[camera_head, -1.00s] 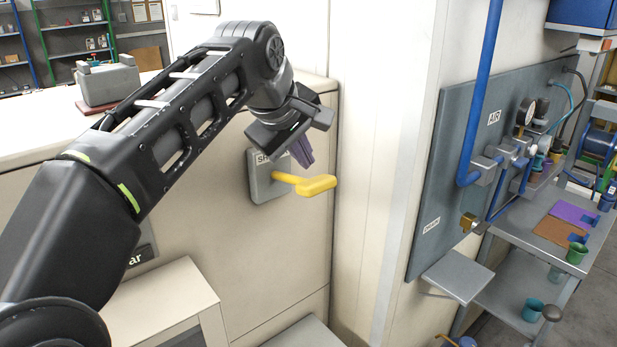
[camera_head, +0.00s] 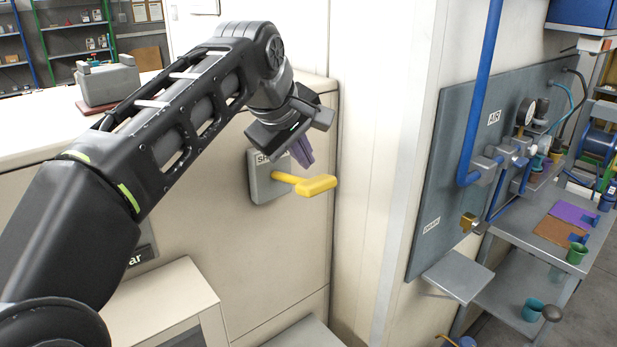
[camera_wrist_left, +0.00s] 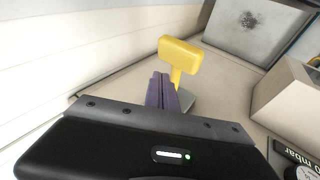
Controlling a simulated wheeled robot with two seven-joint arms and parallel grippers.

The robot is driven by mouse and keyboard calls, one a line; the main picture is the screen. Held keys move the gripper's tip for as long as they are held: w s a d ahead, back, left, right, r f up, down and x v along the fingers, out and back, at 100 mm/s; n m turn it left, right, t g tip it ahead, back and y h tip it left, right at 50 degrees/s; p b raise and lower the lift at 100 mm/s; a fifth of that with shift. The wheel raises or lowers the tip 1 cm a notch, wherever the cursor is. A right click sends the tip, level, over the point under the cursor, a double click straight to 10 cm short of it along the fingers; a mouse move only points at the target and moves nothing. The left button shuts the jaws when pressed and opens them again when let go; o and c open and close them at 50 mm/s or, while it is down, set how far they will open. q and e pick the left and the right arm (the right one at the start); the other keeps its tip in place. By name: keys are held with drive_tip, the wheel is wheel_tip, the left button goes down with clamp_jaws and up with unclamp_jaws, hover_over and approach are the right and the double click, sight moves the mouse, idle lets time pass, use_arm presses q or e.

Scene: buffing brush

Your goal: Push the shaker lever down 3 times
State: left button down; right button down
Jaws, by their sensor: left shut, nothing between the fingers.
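The yellow shaker lever (camera_head: 315,186) sticks out from a grey plate (camera_head: 268,172) on the side of the beige cabinet. The plate's lettering is partly covered by my gripper. My left gripper (camera_head: 303,154) is shut and empty, with its purple fingers pointing down just above the lever. In the left wrist view the purple fingertips (camera_wrist_left: 162,80) are together beside the yellow lever (camera_wrist_left: 180,58). I cannot tell whether they touch it. My right gripper is not in view.
A grey panel (camera_head: 432,190) with a blue pipe (camera_head: 483,90), gauges and valves stands to the right. A metal bench (camera_head: 525,235) holds cups and mats. A grey block (camera_head: 108,83) lies on the cabinet top. The space right of the lever is open up to the beige wall.

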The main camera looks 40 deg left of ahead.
sight(307, 180)
use_arm(q)
drive_tip(key=shift+f, duration=0.15)
drive_tip(key=shift+d+f+b, duration=0.15)
drive_tip(key=shift+f+b, duration=0.1)
drive_tip(key=shift+b, duration=0.1)
drive_tip(key=shift+s+d+f+b, duration=0.1)
drive_tip(key=shift+d+f+b, duration=0.15)
drive_tip(key=shift+f+b, duration=0.65)
drive_tip(key=shift+s+d+f+b, duration=0.1)
drive_tip(key=shift+d+f+b, duration=0.15)
drive_tip(key=shift+f+b, duration=0.65)
idle(2.4)
drive_tip(key=shift+f+p, duration=0.1)
drive_tip(key=shift+p, duration=0.2)
drive_tip(key=shift+w+a+r+p, duration=0.1)
drive_tip(key=shift+a+r+p, duration=0.1)
drive_tip(key=shift+r+p, duration=0.8)
drive_tip(key=shift+w+a+r+p, duration=0.1)
drive_tip(key=shift+a+r+p, duration=0.05)
drive_tip(key=shift+r+p, duration=1.1)
drive_tip(key=shift+r, duration=0.1)
drive_tip(key=shift+a, duration=0.1)
